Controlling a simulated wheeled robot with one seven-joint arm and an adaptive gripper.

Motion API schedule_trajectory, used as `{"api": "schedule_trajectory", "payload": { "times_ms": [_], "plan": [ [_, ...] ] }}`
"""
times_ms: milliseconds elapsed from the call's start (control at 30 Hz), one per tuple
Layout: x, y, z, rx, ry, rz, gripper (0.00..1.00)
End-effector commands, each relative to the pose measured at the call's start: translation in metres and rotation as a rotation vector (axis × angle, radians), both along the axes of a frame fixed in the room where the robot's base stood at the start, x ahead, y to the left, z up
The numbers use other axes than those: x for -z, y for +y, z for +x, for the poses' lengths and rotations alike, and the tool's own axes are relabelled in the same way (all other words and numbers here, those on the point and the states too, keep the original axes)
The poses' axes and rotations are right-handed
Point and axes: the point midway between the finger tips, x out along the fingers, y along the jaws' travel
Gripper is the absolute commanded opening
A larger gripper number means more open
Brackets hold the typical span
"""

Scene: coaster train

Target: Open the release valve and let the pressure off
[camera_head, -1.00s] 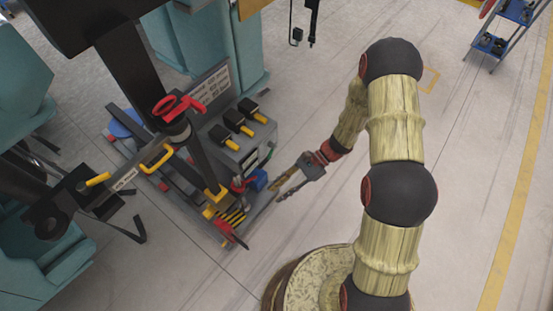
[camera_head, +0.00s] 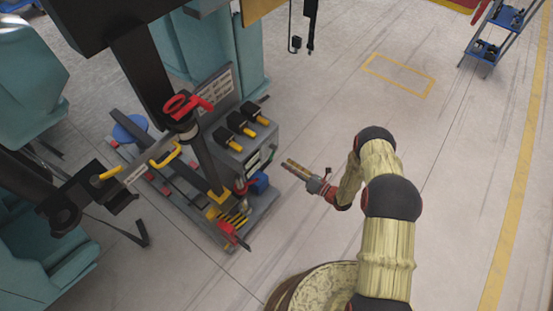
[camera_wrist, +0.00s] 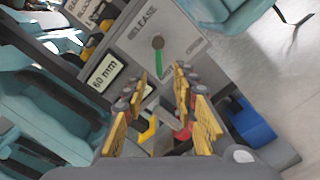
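The release valve shows in the wrist view as a green lever (camera_wrist: 160,62) hanging down from a round grey pivot, under the word RELEASE on a grey panel (camera_wrist: 190,45). A display reading 60 mm (camera_wrist: 104,72) is to its left. In the head view the grey control box (camera_head: 238,150) carries this panel on its right side; the lever is too small there to make out surely. My gripper (camera_head: 287,166) is to the right of the box, apart from it. In the wrist view my gripper (camera_wrist: 160,98) is open and empty, its yellow fingers either side of a gap below the lever.
Several black switches with yellow handles (camera_head: 236,122) top the box. A red handle (camera_head: 185,104) tops a post on the cart. A blue block (camera_head: 259,181) sits low beside the box; it shows in the wrist view (camera_wrist: 250,122). Open floor lies to the right.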

Motion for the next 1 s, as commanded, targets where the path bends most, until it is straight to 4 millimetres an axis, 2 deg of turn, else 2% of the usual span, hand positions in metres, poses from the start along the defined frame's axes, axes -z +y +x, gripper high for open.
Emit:
{"api": "schedule_trajectory", "payload": {
  "times_ms": [533, 933, 1000],
  "plan": [
    [0.001, 0.055, 0.04, -0.006, 0.01, 0.005, 0.28],
    [0.0, 0.062, 0.046, -0.005, 0.01, 0.005, 0.28],
    [0.0, 0.062, 0.046, -0.005, 0.01, 0.005, 0.25]
  ]
}}
